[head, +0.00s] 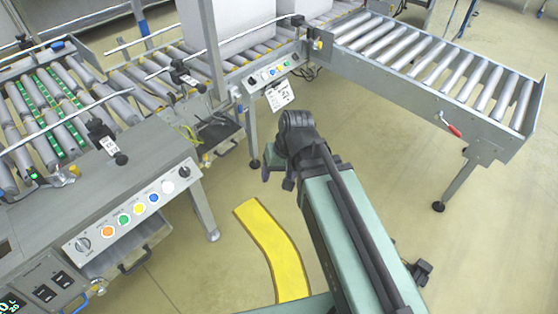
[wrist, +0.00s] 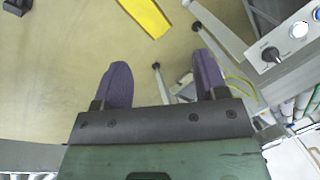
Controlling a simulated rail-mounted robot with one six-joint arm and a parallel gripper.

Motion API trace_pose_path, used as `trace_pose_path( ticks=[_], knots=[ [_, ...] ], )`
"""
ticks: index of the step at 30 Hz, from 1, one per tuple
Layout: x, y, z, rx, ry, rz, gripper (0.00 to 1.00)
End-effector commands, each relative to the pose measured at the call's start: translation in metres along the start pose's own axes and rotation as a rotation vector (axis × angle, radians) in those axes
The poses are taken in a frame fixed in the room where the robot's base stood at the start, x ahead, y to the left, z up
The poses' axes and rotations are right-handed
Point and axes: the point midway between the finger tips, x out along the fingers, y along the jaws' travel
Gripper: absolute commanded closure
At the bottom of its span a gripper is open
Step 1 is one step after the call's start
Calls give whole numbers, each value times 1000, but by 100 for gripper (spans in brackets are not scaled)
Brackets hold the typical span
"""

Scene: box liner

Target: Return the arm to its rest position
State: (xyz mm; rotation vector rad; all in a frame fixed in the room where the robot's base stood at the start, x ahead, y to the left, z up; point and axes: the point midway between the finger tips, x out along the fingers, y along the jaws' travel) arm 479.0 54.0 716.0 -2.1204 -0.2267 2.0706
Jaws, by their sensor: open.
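My arm (head: 340,225) reaches up from the bottom of the head view, over the open floor. In the wrist view my gripper (wrist: 158,76) shows two purple fingers standing wide apart with nothing between them. Floor and part of a conveyor leg show in the gap behind them. In the head view the dark wrist (head: 298,135) is at the arm's far end, and the gripper is mostly hidden behind it. The fingers appear clear of the conveyors.
A control panel (head: 135,212) with coloured buttons is on the left conveyor station. A roller conveyor (head: 430,75) stands at the upper right. A white box (head: 225,28) sits on the rear conveyor. A yellow strip (head: 272,250) marks the floor left of my arm; the floor at right is clear.

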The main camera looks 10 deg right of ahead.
Motion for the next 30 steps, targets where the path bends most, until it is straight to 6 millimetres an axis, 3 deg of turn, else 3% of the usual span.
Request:
trace_pose_path(
  ticks=[10,11,14,15,18,21,25,30],
  knots=[
    [-1,5,2,-2,-2,22,34],
    [-1,11,5,-2,-4,45,34],
    [-9,54,24,-8,-23,221,34],
    [-47,48,21,-12,-26,236,34],
    [-116,30,18,-12,-25,231,34],
    [-171,17,17,-12,-25,230,34],
    [-215,7,16,-12,-24,230,34],
    [-224,4,15,-12,-24,230,34]
  ],
)
